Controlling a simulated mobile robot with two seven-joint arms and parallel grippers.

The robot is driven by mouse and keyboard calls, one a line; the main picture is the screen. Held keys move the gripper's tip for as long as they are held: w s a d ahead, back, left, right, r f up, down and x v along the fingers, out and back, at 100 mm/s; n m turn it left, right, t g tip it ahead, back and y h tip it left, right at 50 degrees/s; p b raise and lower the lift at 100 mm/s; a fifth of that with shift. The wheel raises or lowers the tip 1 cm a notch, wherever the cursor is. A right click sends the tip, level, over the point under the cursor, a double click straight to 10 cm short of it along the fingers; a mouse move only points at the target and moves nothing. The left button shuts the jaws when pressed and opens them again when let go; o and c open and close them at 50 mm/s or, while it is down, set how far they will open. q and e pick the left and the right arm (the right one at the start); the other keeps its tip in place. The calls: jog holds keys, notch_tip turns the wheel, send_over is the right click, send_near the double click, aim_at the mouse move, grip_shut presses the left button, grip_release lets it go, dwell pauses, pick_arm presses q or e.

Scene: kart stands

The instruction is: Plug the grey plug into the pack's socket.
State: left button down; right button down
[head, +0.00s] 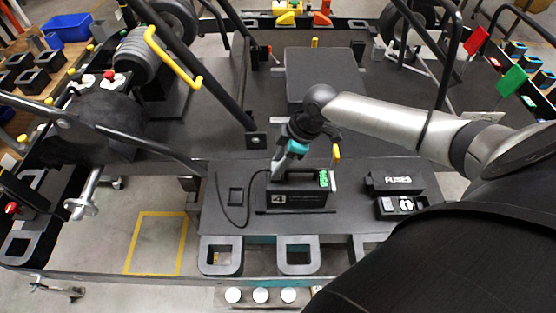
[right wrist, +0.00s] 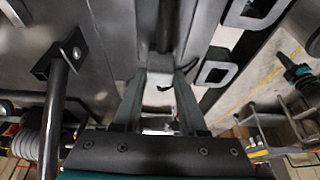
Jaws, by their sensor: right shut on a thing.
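The pack (head: 297,198) is a black box marked 4 with a top handle and a green lit display (head: 323,180). It stands on the dark kart floor. My right gripper (head: 281,168) is at the pack's upper left corner, pointing down, shut on the grey plug. In the right wrist view a light grey block, the plug (right wrist: 158,94), shows between the fingers. A black cable (head: 247,205) loops from the gripper down the pack's left side. The socket is not distinguishable, and I cannot tell whether the plug touches the pack. My left gripper is not in view.
A black FUSES box (head: 394,184) and an open tray (head: 401,207) of small parts stand right of the pack. Dark frame bars (head: 225,85) rise behind left. A yellow-handled lever (head: 172,57) stands further left. Cut-out handles line the front edge.

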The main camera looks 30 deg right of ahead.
jog(key=shift+w, duration=0.1)
jog(key=shift+c, duration=1.9)
grip_release()
jog(key=v, duration=1.5)
